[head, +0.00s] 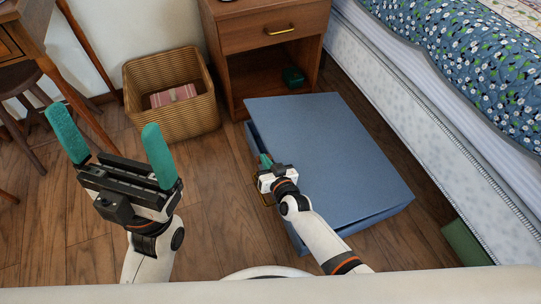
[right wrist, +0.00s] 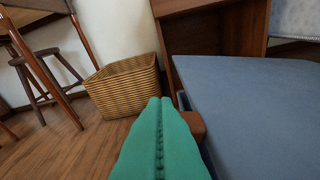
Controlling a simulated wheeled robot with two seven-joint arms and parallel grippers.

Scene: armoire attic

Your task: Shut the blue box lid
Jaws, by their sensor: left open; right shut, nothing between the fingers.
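The blue box (head: 345,150) stands on the wood floor between the nightstand and the bed. Its flat lid lies over it, with a dark strip along the left edge and a thin gap at the near right edge; I cannot tell whether it is fully down. In the right wrist view the lid (right wrist: 265,110) fills the right side. My right gripper (head: 265,160) is shut and empty at the box's left edge; its green fingers (right wrist: 160,135) show beside a brown tab (right wrist: 190,125) on the box side. My left gripper (head: 108,132) is open and empty, left of the box.
A wicker basket (head: 190,122) with a striped pink item stands left of the box. A wooden nightstand (head: 240,60) stands behind it, holding a small dark green object (head: 293,77). The bed (head: 425,120) borders the right. A stool (head: 22,85) is at far left.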

